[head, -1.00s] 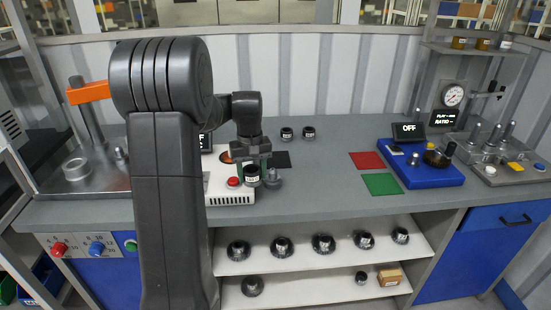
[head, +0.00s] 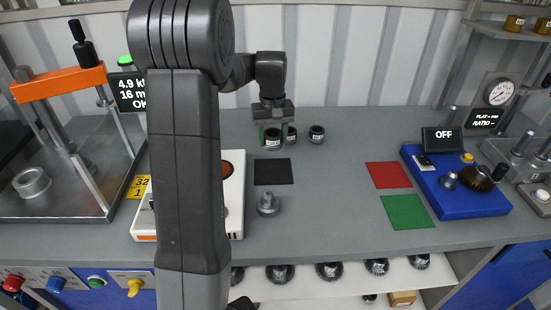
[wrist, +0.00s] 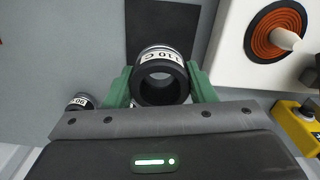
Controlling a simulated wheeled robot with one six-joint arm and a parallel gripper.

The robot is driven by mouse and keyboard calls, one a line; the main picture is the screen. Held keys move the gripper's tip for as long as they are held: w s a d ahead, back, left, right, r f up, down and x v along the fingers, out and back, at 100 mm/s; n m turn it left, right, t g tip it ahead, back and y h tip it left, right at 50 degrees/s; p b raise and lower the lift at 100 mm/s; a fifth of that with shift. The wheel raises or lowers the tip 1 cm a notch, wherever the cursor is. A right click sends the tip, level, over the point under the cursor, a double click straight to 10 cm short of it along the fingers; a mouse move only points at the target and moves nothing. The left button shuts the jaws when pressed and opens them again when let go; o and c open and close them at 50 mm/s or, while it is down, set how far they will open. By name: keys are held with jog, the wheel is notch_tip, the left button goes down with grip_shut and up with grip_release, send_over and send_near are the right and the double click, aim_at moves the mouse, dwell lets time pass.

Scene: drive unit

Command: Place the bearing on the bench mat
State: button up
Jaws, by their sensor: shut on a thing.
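The bearing (head: 272,138) is a dark ring with a white label; in the wrist view (wrist: 162,78) the label reads "110 C". My gripper (head: 274,134) is shut on it, with a green finger on each side. It is toward the back of the bench, behind the mat; its height above the bench is hard to tell. The bench mat (head: 272,172) is a black square lying bare on the grey bench; part of it also shows at the top of the wrist view (wrist: 160,22).
Two similar labelled rings (head: 291,136) and (head: 317,134) stand close right of my gripper. A white heater (head: 233,190) is left of the mat, and a metal stepped part (head: 267,203) stands in front. Red (head: 388,175) and green (head: 406,211) mats lie right, beyond free bench.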

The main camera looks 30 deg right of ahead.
aim_at(273, 171)
notch_tip(273, 171, down, 10)
jog(key=shift+r+p, duration=0.2)
jog(key=shift+p, duration=0.25)
jog(key=shift+f, duration=0.25)
jog(key=o, duration=0.9)
jog(key=shift+r, duration=0.1)
jog(key=shift+r, duration=0.1)
notch_tip(273, 171, up, 12)
jog(key=shift+r+b, duration=0.1)
jog(key=shift+b, duration=0.25)
